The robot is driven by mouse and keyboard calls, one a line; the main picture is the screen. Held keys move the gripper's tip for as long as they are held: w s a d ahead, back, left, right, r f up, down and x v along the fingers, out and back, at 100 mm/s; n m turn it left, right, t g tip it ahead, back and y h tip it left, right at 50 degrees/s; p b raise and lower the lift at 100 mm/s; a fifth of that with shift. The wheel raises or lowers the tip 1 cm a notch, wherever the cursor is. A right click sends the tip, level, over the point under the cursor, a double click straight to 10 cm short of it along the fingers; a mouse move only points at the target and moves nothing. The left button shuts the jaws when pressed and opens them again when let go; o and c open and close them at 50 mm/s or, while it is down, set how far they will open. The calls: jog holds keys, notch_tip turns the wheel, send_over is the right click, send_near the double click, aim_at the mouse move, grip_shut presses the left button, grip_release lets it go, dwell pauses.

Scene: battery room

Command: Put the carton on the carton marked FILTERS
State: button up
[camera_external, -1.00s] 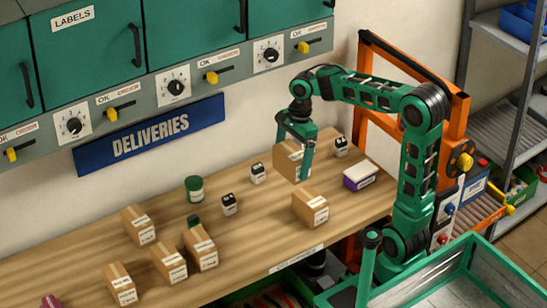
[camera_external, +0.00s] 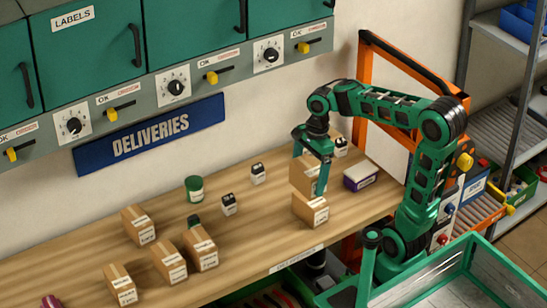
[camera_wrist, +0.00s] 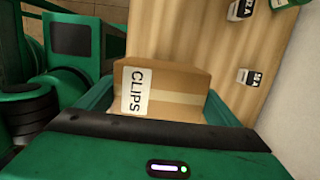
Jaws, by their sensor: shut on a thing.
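My gripper (camera_external: 312,166) is shut on a brown carton (camera_external: 303,180). In the wrist view this held carton (camera_wrist: 180,80) sits between the fingers, and its white label reads CLIPS. In the external view it is directly over another brown carton (camera_external: 308,213) near the table's front right, and the two look stacked in line. I cannot tell whether they touch. The lower carton's label is too small to read, and the wrist view does not show that carton. No label reading FILTERS is legible.
Several more cartons stand at the left of the wooden table (camera_external: 255,225). A green can (camera_external: 194,189), small black-and-white blocks (camera_external: 257,173) and a purple-and-white box (camera_external: 360,176) stand around the middle and right. An orange frame (camera_external: 365,70) rises behind my arm.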

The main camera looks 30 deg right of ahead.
jog(key=shift+w+d+f, duration=0.45)
jog(key=shift+d, duration=0.2)
jog(key=shift+w+d+f, duration=0.45)
jog(key=shift+d, duration=0.15)
jog(key=shift+f, duration=2.05)
jog(key=shift+f, duration=0.1)
jog(key=o, duration=1.2)
jog(key=shift+c, duration=0.2)
notch_tip(320, 180, up, 12)
jog(key=d, duration=0.2)
jog(key=s+d+f+n, duration=0.5)
jog(key=s+d+f, duration=0.2)
jog(key=d, duration=0.3)
jog(key=s+d+f+n+h, duration=0.1)
jog(key=s+d+f+n, duration=0.5)
jog(key=s+d, duration=0.3)
jog(key=shift+s+d+f+n+h, duration=0.3)
jog(key=shift+d+f, duration=0.2)
jog(key=shift+d, duration=0.2)
